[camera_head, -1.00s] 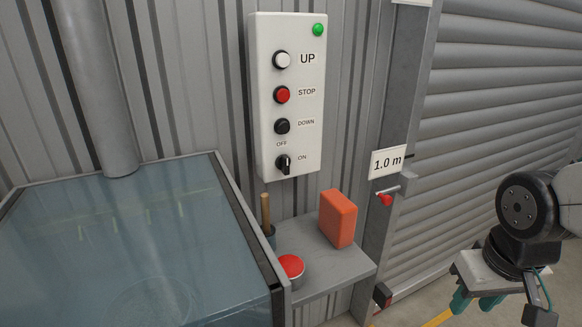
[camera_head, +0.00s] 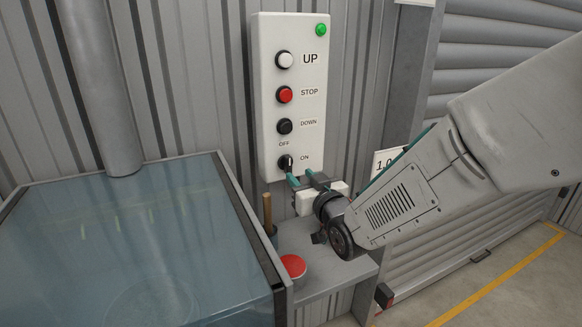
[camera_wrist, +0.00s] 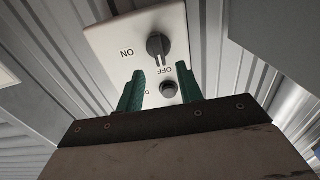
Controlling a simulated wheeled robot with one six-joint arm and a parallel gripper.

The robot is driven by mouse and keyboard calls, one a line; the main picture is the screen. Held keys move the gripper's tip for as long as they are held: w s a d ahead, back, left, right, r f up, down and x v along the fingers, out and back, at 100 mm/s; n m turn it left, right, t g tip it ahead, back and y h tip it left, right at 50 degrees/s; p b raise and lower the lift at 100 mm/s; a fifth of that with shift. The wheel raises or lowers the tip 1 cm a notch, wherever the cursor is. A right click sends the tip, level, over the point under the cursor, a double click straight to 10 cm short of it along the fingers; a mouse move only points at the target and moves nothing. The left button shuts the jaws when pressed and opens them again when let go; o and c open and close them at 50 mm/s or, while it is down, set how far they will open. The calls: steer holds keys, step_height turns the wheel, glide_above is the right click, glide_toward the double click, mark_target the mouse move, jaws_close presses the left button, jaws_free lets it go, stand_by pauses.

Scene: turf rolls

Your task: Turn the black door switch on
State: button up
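The black door switch (camera_head: 286,162) is a rotary knob at the bottom of a white control panel (camera_head: 264,100), with OFF above it and ON to its right. Its handle stands roughly upright, in line with OFF. In the wrist view, which is upside down, the switch (camera_wrist: 157,45) is in clear sight beyond the fingertips. My gripper (camera_head: 304,177) is in front of the panel's lower edge, its teal fingers pointing at the panel; one fingertip appears close below the knob. In the wrist view my gripper (camera_wrist: 161,82) is open and empty; contact with the switch cannot be told.
The panel carries a white UP button (camera_head: 284,60), red STOP button (camera_head: 285,95), black DOWN button (camera_head: 285,126) and green lamp (camera_head: 321,29). My arm hides the orange block.

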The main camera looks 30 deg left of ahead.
mark_target(289, 165)
steer(key=x, duration=0.7)
jaws_close()
